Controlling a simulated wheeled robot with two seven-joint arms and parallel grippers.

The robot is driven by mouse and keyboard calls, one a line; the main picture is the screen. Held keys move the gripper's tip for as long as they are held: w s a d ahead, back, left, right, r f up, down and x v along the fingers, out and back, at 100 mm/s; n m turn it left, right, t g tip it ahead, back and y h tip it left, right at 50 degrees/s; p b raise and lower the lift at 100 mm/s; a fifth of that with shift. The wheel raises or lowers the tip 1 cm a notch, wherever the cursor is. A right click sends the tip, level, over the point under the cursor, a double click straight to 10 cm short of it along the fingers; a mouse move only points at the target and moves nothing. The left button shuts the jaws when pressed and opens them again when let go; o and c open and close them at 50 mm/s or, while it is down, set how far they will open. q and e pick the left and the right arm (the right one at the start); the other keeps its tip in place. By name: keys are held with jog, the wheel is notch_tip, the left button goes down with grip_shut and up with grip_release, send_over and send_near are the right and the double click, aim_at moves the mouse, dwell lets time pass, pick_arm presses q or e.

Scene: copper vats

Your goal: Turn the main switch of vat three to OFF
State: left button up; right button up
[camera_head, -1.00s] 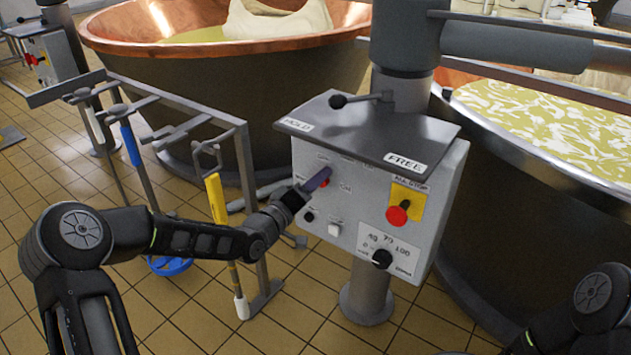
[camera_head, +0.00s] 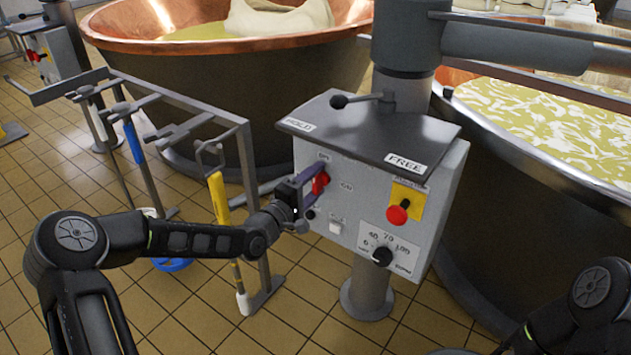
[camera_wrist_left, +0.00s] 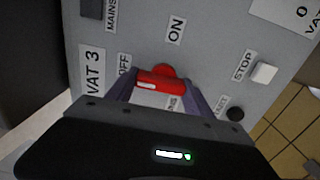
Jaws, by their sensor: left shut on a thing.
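The vat three control box (camera_head: 365,215) is a grey panel on a post. Its main switch is a red handle (camera_head: 320,183) on the panel's left part. My left gripper (camera_head: 309,182) is at this switch, its two purple fingers shut on the handle. In the left wrist view the red handle (camera_wrist_left: 160,82) sits between the fingers, with its white mark at the end toward the OFF label (camera_wrist_left: 124,67). The ON label (camera_wrist_left: 175,30) is to one side, and the VAT 3 label (camera_wrist_left: 92,70) is beside OFF. My right gripper is out of view.
The panel also carries a red stop button (camera_head: 397,213) on yellow, a black dial (camera_head: 382,256) and a white button (camera_head: 336,227). A dark lid (camera_head: 370,130) overhangs the top. Copper vats stand behind.

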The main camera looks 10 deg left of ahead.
pick_arm(q)
jog(key=o, duration=1.4)
jog(key=shift+c, duration=0.2)
jog(key=p+v, duration=0.1)
jog(key=v, duration=0.7)
